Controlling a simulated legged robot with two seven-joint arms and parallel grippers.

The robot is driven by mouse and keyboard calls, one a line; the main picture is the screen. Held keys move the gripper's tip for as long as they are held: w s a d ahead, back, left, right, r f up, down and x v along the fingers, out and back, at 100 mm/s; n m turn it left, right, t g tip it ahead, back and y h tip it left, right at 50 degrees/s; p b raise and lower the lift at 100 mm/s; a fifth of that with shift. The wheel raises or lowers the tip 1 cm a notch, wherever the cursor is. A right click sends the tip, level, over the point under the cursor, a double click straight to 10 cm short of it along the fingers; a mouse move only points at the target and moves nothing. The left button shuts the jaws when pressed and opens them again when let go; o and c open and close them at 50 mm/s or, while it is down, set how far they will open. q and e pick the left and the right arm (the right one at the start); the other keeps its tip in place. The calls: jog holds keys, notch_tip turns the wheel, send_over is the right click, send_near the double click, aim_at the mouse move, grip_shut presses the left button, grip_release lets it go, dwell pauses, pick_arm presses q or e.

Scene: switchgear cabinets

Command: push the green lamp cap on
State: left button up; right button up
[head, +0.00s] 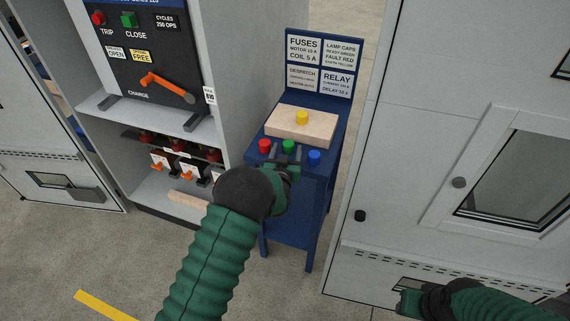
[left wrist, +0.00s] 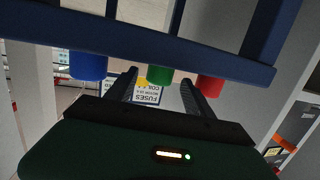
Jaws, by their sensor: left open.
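The green lamp cap (head: 289,146) sits in a row on the blue stand (head: 322,190), between a red cap (head: 265,146) and a blue cap (head: 314,157). My left gripper (head: 287,160) is open at the near side of the green cap. In the left wrist view, the green cap (left wrist: 159,75) appears between the two dark fingers (left wrist: 158,84); I cannot tell whether they touch it. The blue cap (left wrist: 88,66) and red cap (left wrist: 210,86) lie outside the fingers. My right gripper (head: 408,302) is low at the right, its jaws unclear.
A label board (head: 320,65) stands at the back. An open cabinet with an orange handle (head: 165,87) is at the left; a grey cabinet (head: 425,150) is close at the right.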

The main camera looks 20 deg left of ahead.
pick_arm(q)
jog(key=s+d+m+g+h, duration=0.25)
jog(key=s+g, duration=1.05)
jog(key=s, duration=2.6)
notch_tip(320, 180, up, 10)
jog(key=p, duration=1)
jog(key=shift+s+a+n, duration=0.25)
jog(key=shift+n, duration=0.1)
jog(key=shift+w+f, duration=0.1)
jog(key=shift+o, duration=0.5)
